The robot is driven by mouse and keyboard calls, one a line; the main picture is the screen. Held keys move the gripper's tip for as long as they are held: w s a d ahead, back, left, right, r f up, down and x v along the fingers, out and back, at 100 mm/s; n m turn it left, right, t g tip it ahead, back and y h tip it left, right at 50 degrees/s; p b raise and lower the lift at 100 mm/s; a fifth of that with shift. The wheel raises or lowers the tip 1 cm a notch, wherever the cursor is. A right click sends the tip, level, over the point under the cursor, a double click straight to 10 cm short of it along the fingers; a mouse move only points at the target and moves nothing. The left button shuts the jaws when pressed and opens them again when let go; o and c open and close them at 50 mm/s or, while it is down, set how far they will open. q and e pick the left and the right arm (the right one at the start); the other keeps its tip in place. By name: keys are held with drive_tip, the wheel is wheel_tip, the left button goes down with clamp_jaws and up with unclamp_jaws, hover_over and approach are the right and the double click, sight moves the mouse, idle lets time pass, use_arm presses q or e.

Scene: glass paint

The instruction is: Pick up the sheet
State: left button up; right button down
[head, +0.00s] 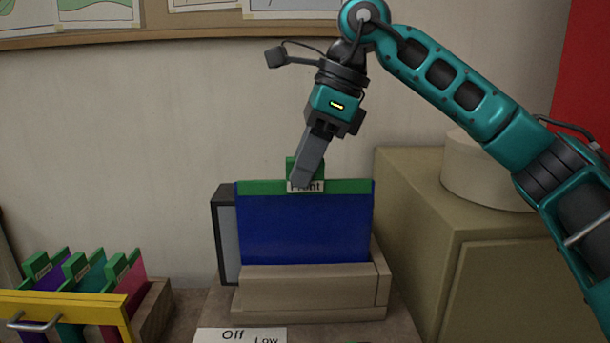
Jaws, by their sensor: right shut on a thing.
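The sheet (303,228) is a blue panel with a green top strip and a small green tab. A white label on the strip is partly covered and reads something like "Front". The sheet stands upright, its lower edge hidden behind the front of a beige holder (305,291). My right gripper (303,180) comes down from above and is shut on the sheet's green tab at the top middle. My left gripper is not in view.
A rack (156,308) at the lower left holds several coloured sheets with green tabs. A yellow frame (62,305) with a metal handle is in front. A dark-edged panel (227,240) stands behind the sheet. An olive cabinet (410,230) with a round container (478,170) is right.

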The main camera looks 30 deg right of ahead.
use_arm(q)
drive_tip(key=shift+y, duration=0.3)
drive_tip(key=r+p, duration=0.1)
drive_tip(key=p, duration=0.1)
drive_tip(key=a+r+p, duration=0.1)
drive_tip(key=p, duration=0.1)
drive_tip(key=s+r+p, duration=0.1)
drive_tip(key=p, duration=0.1)
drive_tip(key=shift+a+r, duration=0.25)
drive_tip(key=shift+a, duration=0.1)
use_arm(e)
wheel_tip(320, 180, up, 19)
